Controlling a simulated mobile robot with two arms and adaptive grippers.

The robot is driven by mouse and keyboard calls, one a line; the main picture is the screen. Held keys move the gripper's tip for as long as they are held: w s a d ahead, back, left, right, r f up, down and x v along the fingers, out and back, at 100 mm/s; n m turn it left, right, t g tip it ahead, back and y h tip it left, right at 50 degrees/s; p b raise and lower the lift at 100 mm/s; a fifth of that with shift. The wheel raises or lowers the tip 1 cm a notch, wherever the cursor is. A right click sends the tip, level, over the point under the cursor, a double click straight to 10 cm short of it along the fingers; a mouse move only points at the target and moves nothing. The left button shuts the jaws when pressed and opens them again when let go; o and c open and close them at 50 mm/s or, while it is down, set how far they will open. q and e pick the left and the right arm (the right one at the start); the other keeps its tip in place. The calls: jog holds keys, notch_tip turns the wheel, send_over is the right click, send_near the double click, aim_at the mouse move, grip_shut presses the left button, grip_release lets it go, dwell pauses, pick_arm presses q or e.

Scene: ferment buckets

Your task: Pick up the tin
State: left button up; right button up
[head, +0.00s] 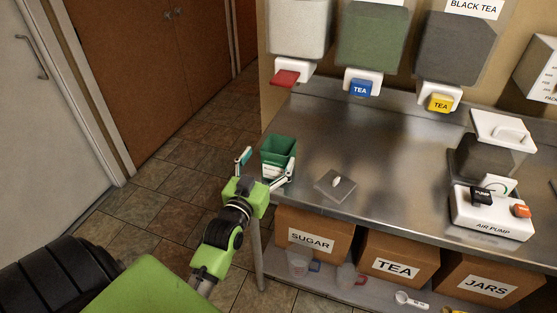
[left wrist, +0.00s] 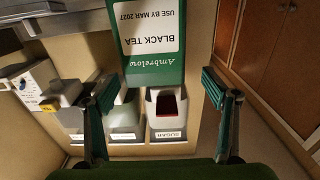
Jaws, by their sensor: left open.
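The tin (head: 279,150) is a green, open-topped box standing at the near left corner of the steel counter. In the left wrist view the tin (left wrist: 148,40) appears upside down, with a white "BLACK TEA" label and the name Ambrelow. My left gripper (head: 264,170) is open at the tin, one finger to its left and the other at its lower right. In the left wrist view the open fingers (left wrist: 158,88) show a gap on each side of the tin; I see no contact. The tin's lower part is partly hidden by the gripper in the head view. My right gripper is not in view.
A grey square lid (head: 335,186) with a white knob lies right of the tin. The air pump (head: 492,212) stands at the counter's right. Dispensers with red, blue and yellow levers hang above the back. Labelled boxes (head: 314,236) sit below.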

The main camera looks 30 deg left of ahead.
aim_at(283, 140)
pick_arm(q)
jog(key=x, duration=0.1)
jog(key=p+x, duration=0.1)
jog(key=x, duration=0.3)
jog(key=shift+w+d+p, duration=0.15)
jog(key=shift+d+p, duration=0.15)
jog(key=shift+d, duration=0.05)
jog(key=shift+w+a+f, duration=0.1)
jog(key=shift+w+f, duration=0.05)
jog(key=shift+w, duration=0.25)
jog(key=c, duration=1.6)
